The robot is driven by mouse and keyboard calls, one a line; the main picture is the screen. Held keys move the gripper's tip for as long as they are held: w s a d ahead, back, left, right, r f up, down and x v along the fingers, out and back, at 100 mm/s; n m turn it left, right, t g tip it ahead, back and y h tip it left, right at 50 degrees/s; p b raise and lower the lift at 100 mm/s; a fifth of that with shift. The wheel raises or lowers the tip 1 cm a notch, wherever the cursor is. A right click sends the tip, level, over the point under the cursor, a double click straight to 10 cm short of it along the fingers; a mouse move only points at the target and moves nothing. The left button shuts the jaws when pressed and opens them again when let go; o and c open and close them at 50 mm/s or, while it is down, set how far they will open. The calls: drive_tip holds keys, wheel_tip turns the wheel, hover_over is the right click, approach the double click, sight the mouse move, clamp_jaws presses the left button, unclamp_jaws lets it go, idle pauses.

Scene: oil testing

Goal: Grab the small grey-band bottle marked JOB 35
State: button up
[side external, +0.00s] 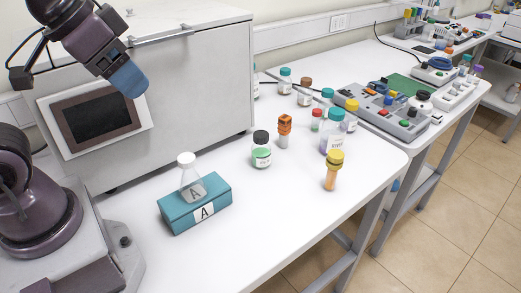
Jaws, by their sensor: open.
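My gripper (127,80), with a blue end piece, hangs at the upper left in front of the white machine. It is open and empty, high above the table and apart from every bottle. I cannot single out the grey-band bottle marked JOB 35, since the small labels are unreadable. Candidates toward the back include a teal-capped bottle (285,82), a brown-capped bottle (305,97) and a small red-capped bottle (316,121). Nearer stand a black-capped bottle (261,155) with a green band and a larger teal-capped bottle (331,138) with a purple band.
An orange-topped vial (284,131) and a yellow-capped tube (332,174) stand near the bottles. The white machine (195,95) borders the table's back left. The table's front middle (250,225) is clear.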

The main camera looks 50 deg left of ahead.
drive_tip(key=shift+w, duration=0.1)
drive_tip(key=m+t+y, duration=0.5)
drive_tip(key=m+y, duration=0.9)
drive_tip(key=m, duration=1.2)
approach(262, 140)
drive_tip(key=shift+a+f+t, duration=0.1)
drive_tip(key=shift+a+t, duration=0.2)
drive_tip(key=shift+t, duration=0.1)
drive_tip(key=x, duration=1.2)
drive_tip(key=shift+w+a+f, duration=0.15)
drive_tip(key=shift+w+a, duration=0.05)
drive_tip(key=shift+a, duration=0.15)
clamp_jaws()
